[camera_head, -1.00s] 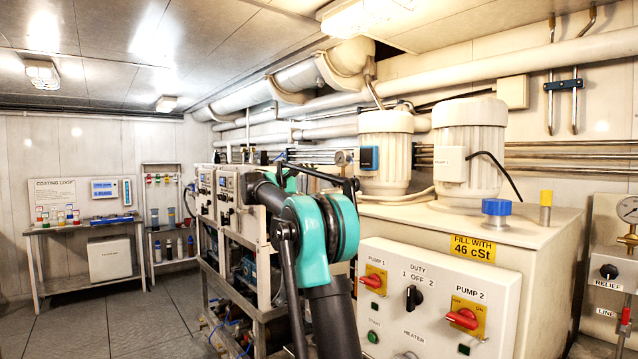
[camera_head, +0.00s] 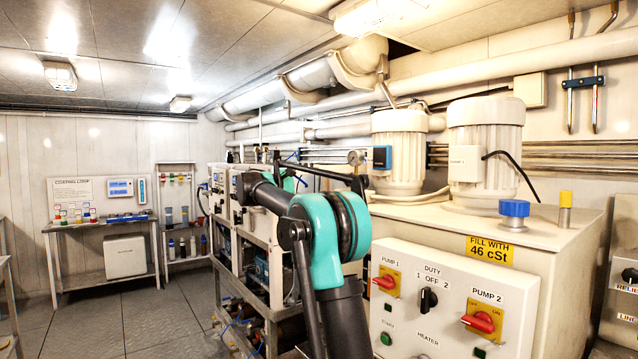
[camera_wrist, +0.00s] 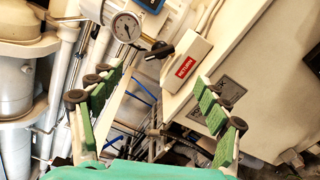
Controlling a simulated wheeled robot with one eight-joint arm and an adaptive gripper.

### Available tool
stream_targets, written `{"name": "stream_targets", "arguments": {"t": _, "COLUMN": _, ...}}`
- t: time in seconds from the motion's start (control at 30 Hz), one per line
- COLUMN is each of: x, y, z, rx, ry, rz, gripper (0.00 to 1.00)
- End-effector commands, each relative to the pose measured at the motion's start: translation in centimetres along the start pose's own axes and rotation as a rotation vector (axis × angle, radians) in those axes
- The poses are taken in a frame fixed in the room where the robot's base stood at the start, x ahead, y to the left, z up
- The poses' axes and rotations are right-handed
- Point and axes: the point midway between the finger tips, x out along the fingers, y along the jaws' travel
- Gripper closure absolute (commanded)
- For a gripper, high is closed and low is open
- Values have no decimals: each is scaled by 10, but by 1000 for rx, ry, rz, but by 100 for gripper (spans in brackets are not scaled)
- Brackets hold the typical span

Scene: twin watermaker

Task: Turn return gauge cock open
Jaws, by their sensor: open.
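The return gauge cock is a small black handle (camera_wrist: 160,50) at the top middle of the wrist view, between a round white-faced gauge (camera_wrist: 125,28) and a white block with a red RETURN label (camera_wrist: 186,66). A small gauge (camera_head: 355,157) shows in the head view behind my arm; I cannot tell the cock there. My gripper (camera_wrist: 158,85) is open and empty. Its green-padded fingers lie left and right in the wrist view, with the cock beyond their tips and apart from them. In the head view the gripper itself cannot be made out behind my teal arm joint.
A cream tank (camera_head: 560,235) with motors on top stands at right, with a switch panel (camera_head: 440,300) on its front. A metal equipment rack (camera_head: 240,270) stands behind my arm. A bench (camera_head: 100,225) is at far left. Dark floor (camera_head: 150,320) is clear at left.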

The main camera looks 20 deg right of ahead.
Motion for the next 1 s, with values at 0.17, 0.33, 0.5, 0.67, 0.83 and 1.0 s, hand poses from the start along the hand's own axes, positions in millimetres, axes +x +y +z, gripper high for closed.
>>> {"name": "stream_targets", "arguments": {"t": 0.17, "x": -12, "y": 0, "z": 0, "rx": 0, "ry": 1, "rz": 0, "gripper": 24}}
{"name": "stream_targets", "arguments": {"t": 0.33, "x": -23, "y": 0, "z": 0, "rx": 0, "ry": 1, "rz": 0, "gripper": 24}}
{"name": "stream_targets", "arguments": {"t": 0.5, "x": -33, "y": 0, "z": 0, "rx": 0, "ry": 1, "rz": 1, "gripper": 24}}
{"name": "stream_targets", "arguments": {"t": 0.67, "x": -43, "y": 0, "z": 0, "rx": 0, "ry": 1, "rz": 0, "gripper": 24}}
{"name": "stream_targets", "arguments": {"t": 0.83, "x": -49, "y": 0, "z": 0, "rx": 0, "ry": 1, "rz": 0, "gripper": 24}}
{"name": "stream_targets", "arguments": {"t": 1.0, "x": -50, "y": 0, "z": 1, "rx": 0, "ry": 0, "rz": 0, "gripper": 24}}
